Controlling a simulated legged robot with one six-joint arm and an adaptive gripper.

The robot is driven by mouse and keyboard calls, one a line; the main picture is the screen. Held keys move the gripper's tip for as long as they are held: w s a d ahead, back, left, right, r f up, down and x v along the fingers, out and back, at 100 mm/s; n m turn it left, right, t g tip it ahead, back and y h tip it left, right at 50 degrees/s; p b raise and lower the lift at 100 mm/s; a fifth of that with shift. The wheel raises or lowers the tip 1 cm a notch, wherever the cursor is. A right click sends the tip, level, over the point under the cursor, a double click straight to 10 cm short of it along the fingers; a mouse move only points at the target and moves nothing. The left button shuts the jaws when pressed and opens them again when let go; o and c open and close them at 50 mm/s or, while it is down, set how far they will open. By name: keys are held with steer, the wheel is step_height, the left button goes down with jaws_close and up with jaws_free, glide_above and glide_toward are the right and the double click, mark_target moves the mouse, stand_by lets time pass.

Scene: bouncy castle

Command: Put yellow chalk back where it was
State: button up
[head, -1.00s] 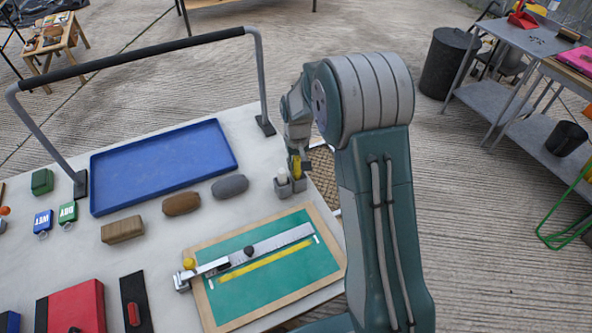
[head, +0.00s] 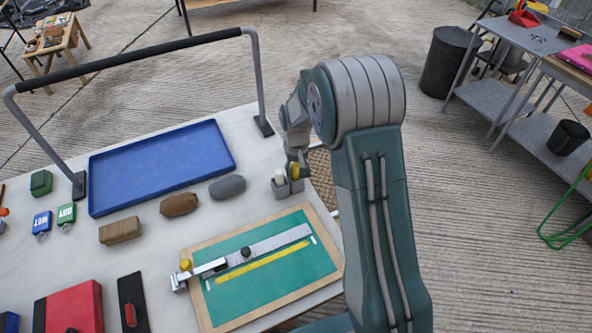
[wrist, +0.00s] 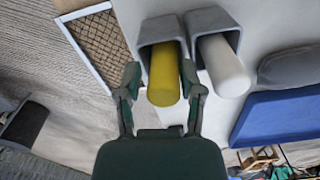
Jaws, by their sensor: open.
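The yellow chalk (wrist: 163,78) stands in a grey holder cup (wrist: 160,27), with its near end sticking out. In the head view the yellow chalk (head: 295,171) shows only in part below my gripper (head: 298,160). In the wrist view the open fingers of my gripper (wrist: 161,75) are on either side of the chalk, with a visible gap on the left; contact on the right is unclear. The white chalk (wrist: 223,66) sits in the neighbouring grey cup (wrist: 211,19), right beside the yellow one. The depth of the yellow chalk in its cup is hidden.
A green board (head: 260,290) with a wooden frame, a ruler and a yellow strip lies in front of the cups. A blue tray (head: 160,167) and several blocks are to the left. A woven mat (wrist: 105,45) lies beyond the table edge.

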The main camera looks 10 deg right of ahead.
step_height(320, 180, up, 11)
steer(key=shift+a+r, duration=0.15)
steer(key=s+r+t, duration=0.3)
steer(key=s+r, duration=1)
steer(key=s+r+t, duration=0.1)
steer(key=s+t, duration=0.1)
steer(key=s, duration=1.4)
steer(key=shift+r+t, duration=0.3)
